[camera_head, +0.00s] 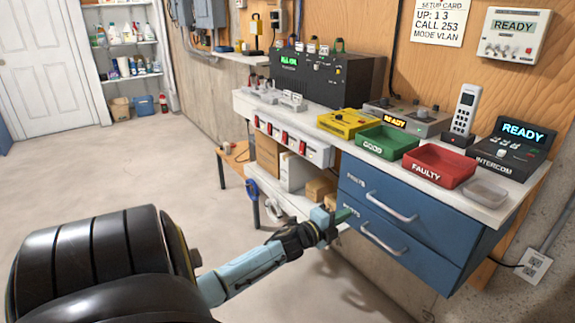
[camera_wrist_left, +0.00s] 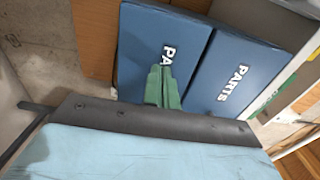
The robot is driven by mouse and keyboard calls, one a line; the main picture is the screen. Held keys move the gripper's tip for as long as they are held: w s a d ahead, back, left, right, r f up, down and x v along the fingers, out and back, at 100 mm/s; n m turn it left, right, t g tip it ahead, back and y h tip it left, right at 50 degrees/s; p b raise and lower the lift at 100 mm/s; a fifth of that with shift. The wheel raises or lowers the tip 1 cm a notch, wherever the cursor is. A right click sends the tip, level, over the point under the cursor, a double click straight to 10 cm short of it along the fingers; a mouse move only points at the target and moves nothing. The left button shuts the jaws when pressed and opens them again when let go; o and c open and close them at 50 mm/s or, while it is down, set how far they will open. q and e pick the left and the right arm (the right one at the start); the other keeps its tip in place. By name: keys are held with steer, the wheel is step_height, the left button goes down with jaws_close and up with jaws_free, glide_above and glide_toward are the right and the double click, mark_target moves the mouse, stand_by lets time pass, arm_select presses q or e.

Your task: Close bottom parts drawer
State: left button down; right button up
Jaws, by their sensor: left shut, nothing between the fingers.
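The blue bottom parts drawer (camera_head: 405,255) is the lower of two drawer fronts under the bench, with a pale bar handle (camera_head: 383,240). Its front looks about level with the top drawer; I cannot tell if a small gap remains. My left gripper (camera_head: 346,214) is shut and empty at the left end of the bottom drawer front. In the left wrist view, the green fingers (camera_wrist_left: 165,76) overlap the PARTS label on the bottom drawer front (camera_wrist_left: 140,45). I cannot tell if they touch it. My right gripper is in neither view.
The top parts drawer (camera_head: 395,190) is above, also in the left wrist view (camera_wrist_left: 235,70). The bench top carries a green bin (camera_head: 385,142), a red bin (camera_head: 440,165) and an intercom (camera_head: 505,150). A shelf with boxes (camera_head: 290,170) stands left of the drawers. The floor in front is clear.

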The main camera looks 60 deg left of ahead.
arm_select(q)
steer(key=s+p, duration=0.3)
steer(key=s, duration=1)
steer(key=shift+s+d, duration=0.3)
steer(key=shift+d, duration=0.15)
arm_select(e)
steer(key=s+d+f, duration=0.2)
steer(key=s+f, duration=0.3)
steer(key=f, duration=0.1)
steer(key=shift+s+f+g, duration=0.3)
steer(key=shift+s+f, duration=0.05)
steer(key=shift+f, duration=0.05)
arm_select(q)
steer(key=shift+f, duration=0.1)
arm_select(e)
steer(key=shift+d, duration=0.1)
